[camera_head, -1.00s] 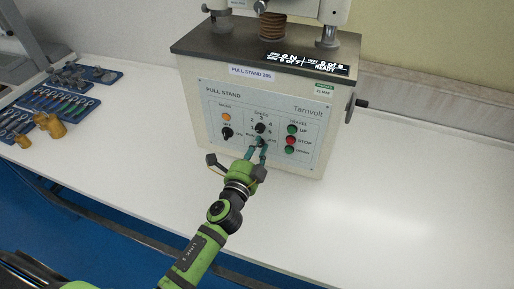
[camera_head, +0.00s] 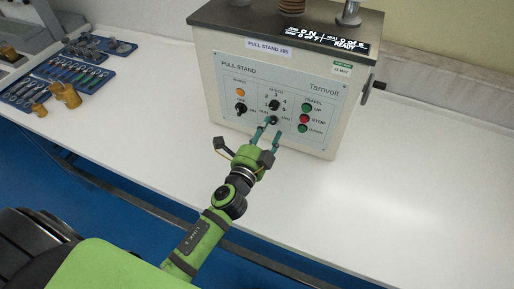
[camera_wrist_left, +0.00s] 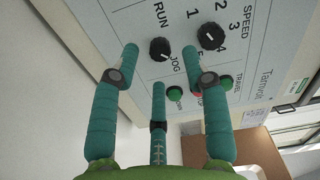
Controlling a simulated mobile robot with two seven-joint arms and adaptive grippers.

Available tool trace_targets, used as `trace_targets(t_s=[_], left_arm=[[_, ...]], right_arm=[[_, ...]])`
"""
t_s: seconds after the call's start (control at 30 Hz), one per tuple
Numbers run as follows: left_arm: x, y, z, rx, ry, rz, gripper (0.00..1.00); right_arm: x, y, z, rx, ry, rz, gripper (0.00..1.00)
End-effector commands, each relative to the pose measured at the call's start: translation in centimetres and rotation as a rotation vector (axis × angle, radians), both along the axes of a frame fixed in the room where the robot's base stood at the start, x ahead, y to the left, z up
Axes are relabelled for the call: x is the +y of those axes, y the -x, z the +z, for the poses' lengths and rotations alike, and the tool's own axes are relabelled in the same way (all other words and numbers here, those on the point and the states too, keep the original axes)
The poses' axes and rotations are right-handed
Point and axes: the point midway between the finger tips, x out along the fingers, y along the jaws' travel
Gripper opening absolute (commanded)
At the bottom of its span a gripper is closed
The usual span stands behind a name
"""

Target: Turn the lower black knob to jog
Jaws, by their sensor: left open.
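The lower black knob (camera_head: 273,120), between small RUN and JOG labels, is on the front panel of the pull stand, below the black speed knob (camera_head: 274,105). In the left wrist view the lower knob (camera_wrist_left: 160,49) is fully visible, with the speed knob (camera_wrist_left: 211,36) to its right. A small light mark shows on the lower knob; its exact setting is hard to tell. My left gripper (camera_head: 270,130) is open and empty, with its teal fingers spread just in front of and below the lower knob. The wrist view shows its fingertips (camera_wrist_left: 160,58) either side of that knob, seemingly apart from it.
The panel also has a black mode knob (camera_head: 240,108) at left, and green UP (camera_head: 306,107), red STOP (camera_head: 304,119) and green DOWN (camera_head: 302,129) buttons at right. Blue tool trays (camera_head: 72,75) and brass weights (camera_head: 66,94) stand at left. The bench right of the stand is clear.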

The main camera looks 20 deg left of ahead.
Motion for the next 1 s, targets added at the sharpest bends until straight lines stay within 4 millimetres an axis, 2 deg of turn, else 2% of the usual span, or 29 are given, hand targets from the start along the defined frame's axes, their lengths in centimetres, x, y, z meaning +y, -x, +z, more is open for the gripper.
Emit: trace_targets(t_s=[0.03,0.2,0.43,0.6,1.0], left_arm=[[0.0,1.2,-0.2,0.004,0.003,0.001,0.46],[0.2,4.8,-0.1,0.005,0.005,0.002,0.46],[0.3,8.1,0.0,0.001,0.004,0.002,0.46],[0.3,9.1,0.1,-0.002,0.0,0.001,0.46],[0.3,9.2,0.1,-0.001,-0.001,0.0,0.46]], right_arm=[[0.0,0.0,0.0,0.0,0.0,0.0,0.4],[0.1,0.0,0.0,0.0,-0.001,-0.001,0.4],[0.1,0.0,0.0,-0.001,-0.001,-0.001,0.4],[0.1,0.0,0.0,-0.001,-0.001,-0.001,0.4],[0.1,0.0,0.0,-0.001,-0.001,-0.001,0.4]])
